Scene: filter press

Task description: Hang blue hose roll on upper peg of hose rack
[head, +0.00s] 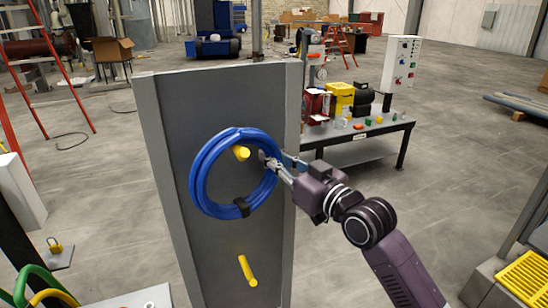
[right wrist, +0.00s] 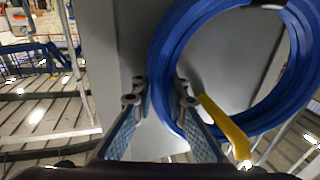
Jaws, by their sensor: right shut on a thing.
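The blue hose roll (head: 205,180) is upright against the front of the grey hose rack (head: 222,242). The yellow upper peg (head: 241,153) shows inside the ring, just under its top. In the right wrist view the peg (right wrist: 224,126) passes through the ring and its end sticks out in front of the hose (right wrist: 163,60). My right gripper (head: 270,163) is shut on the ring's right side; its fingers (right wrist: 160,100) also show in the right wrist view. Whether the hose rests on the peg I cannot tell. My left gripper is not in view.
A yellow lower peg (head: 247,271) sticks out of the rack below the roll. A workbench (head: 362,146) with boxes and small items stands behind to the right. Green and yellow hoses (head: 45,285) show at lower left. The floor to the right is mostly clear.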

